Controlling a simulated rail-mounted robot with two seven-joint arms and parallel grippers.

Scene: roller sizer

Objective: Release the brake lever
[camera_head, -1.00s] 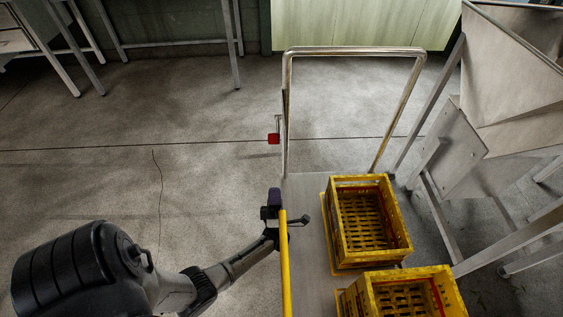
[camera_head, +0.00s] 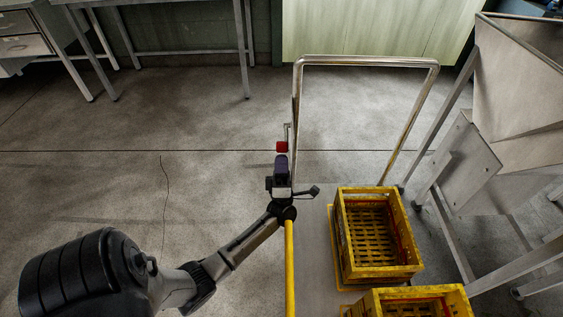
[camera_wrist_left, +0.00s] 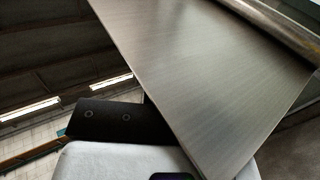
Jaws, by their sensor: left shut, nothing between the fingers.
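The brake lever (camera_head: 287,130) is a short metal bar with a red knob (camera_head: 281,146), beside the left post of the cart's handle in the head view. My left gripper (camera_head: 281,158) is shut and empty, just on the near side of the red knob. The head view does not settle whether it touches the knob. In the left wrist view a brushed metal plate (camera_wrist_left: 215,80) fills much of the picture; the red knob does not show there. My right gripper is not in view.
The metal handle frame (camera_head: 368,61) stands at the far end of the cart platform (camera_head: 318,235). Two yellow crates (camera_head: 346,225) (camera_head: 375,303) sit on it. A yellow bar (camera_head: 289,270) runs along its left side. A steel machine (camera_head: 515,90) stands right. Floor at left is clear.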

